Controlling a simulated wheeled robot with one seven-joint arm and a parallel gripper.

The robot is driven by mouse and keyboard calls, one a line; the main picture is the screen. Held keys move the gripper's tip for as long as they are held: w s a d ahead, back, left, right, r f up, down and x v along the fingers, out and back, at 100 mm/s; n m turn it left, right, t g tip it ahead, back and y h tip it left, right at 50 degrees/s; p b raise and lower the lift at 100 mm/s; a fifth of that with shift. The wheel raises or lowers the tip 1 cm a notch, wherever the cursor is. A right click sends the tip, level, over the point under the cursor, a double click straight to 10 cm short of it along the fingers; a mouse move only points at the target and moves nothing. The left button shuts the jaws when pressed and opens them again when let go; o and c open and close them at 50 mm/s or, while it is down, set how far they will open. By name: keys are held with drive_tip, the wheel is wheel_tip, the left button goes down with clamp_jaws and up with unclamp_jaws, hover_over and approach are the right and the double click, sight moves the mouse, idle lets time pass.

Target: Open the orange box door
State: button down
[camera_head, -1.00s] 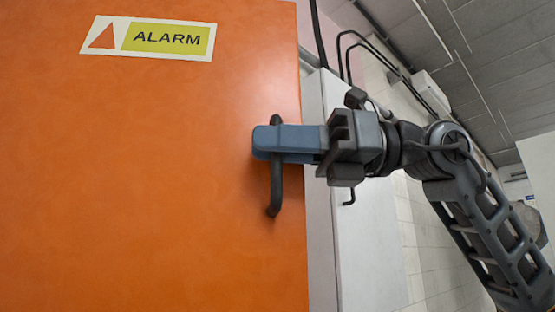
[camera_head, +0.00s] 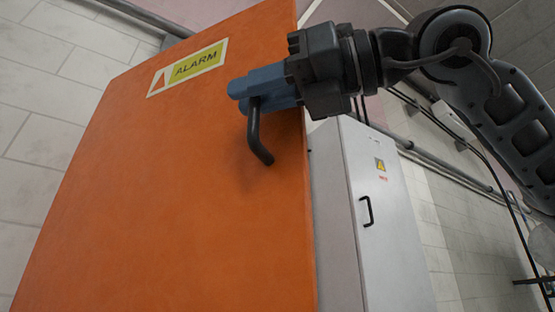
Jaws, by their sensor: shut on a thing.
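The orange box door (camera_head: 170,190) fills the left and middle of the head view and looks tilted there. It bears a yellow and white ALARM label (camera_head: 188,67) near its top. A dark bar handle (camera_head: 258,140) stands near its right edge. My gripper (camera_head: 262,90) comes in from the upper right with its blue fingers shut around the handle's upper part. The fingers hide that part, and the handle's lower end is in sight. I see no clear gap at the door's right edge and cannot tell whether the door is ajar.
A grey-white cabinet (camera_head: 385,225) with a black handle and a yellow warning sign stands to the right of the orange door. A tiled wall (camera_head: 60,70) shows at left. Pipes run along the wall at right.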

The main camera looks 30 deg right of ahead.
drive_tip(key=shift+s+a+m+t+h+b, duration=0.25)
drive_tip(key=shift+a+b, duration=0.2)
drive_tip(key=shift+a, duration=0.25)
drive_tip(key=shift+s+a+m+t+h+b, duration=0.15)
drive_tip(key=shift+s+a+h+b, duration=0.2)
drive_tip(key=shift+a, duration=0.3)
drive_tip(key=c, duration=1.2)
unclamp_jaws()
drive_tip(key=shift+v, duration=3.9)
